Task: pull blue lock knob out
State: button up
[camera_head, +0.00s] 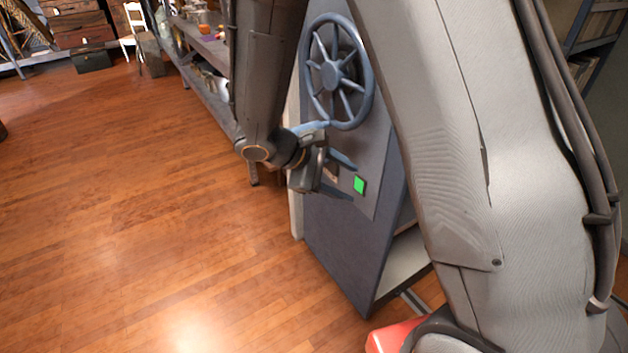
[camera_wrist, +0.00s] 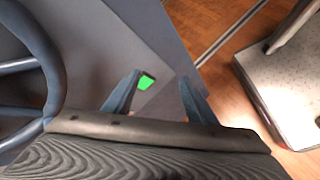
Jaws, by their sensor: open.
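A grey metal safe (camera_head: 335,245) stands to the right of centre in the head view. A blue-grey spoked handwheel (camera_head: 352,75) is on its front, above my gripper (camera_head: 351,183). The wheel also shows at the left edge of the wrist view (camera_wrist: 50,62). My gripper is open, its two fingers pointing toward the safe's front panel (camera_head: 374,160), below the wheel. A small green square (camera_head: 359,185) on the panel shows near the fingertips, and between them in the wrist view (camera_wrist: 147,82). I cannot clearly make out a blue lock knob; my gripper may hide it.
The wooden floor (camera_head: 150,220) is clear to the left. A long shelf with goods (camera_head: 205,45) runs behind my arm. A white chair (camera_head: 130,25) and dark chest (camera_head: 92,60) stand at the back left. My arm blocks much of the right side.

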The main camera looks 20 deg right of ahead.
jog(key=w+a+f+n+t+h+b, duration=0.1)
jog(key=w+a+f+n+t+b, duration=0.25)
jog(key=w, duration=0.35)
jog(key=w+a+f+n+t+h+b, duration=0.2)
jog(key=w+a+f+t+b, duration=0.15)
jog(key=w, duration=0.45)
jog(key=shift+y, duration=0.3)
jog(key=x, duration=0.6)
jog(key=shift+w, duration=0.2)
